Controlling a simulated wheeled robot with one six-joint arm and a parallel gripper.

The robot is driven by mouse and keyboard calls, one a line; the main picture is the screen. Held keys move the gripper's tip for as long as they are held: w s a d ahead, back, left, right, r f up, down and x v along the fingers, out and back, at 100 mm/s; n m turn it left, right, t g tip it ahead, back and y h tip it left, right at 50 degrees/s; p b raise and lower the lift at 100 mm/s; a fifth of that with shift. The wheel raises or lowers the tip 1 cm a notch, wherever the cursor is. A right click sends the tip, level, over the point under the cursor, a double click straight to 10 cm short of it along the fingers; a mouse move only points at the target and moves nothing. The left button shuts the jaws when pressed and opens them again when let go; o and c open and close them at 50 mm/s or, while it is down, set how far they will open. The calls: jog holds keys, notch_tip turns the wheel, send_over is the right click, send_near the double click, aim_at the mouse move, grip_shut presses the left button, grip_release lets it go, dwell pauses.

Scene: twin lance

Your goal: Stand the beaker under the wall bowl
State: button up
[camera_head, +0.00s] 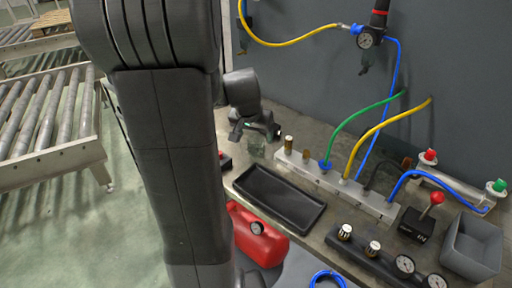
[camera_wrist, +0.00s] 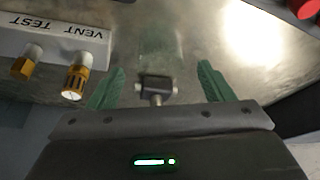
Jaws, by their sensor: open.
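The beaker (camera_head: 256,149) is small, clear and faintly green. It stands on the bench just below my gripper (camera_head: 256,132) in the head view. In the wrist view the beaker (camera_wrist: 160,45) is a faint glassy shape beyond the fingertips. The green fingers of my gripper (camera_wrist: 160,80) are spread, with no beaker between them. A small dark block with pale ends (camera_wrist: 155,84) shows between the fingers; I cannot tell what it belongs to. The dark wall bowl (camera_head: 365,62) hangs below the gauge on the back wall, at upper right.
A manifold (camera_head: 335,180) with brass fittings and coloured hoses lies right of the beaker; its VENT and TEST labels (camera_wrist: 60,38) show. A black tray (camera_head: 280,198) lies in front. A red can (camera_head: 257,238), a grey bin (camera_head: 472,246) and a red-knobbed lever box (camera_head: 421,222) stand nearby.

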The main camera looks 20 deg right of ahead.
aim_at(256, 142)
jog(key=shift+x, duration=2.65)
jog(key=c, duration=1.1)
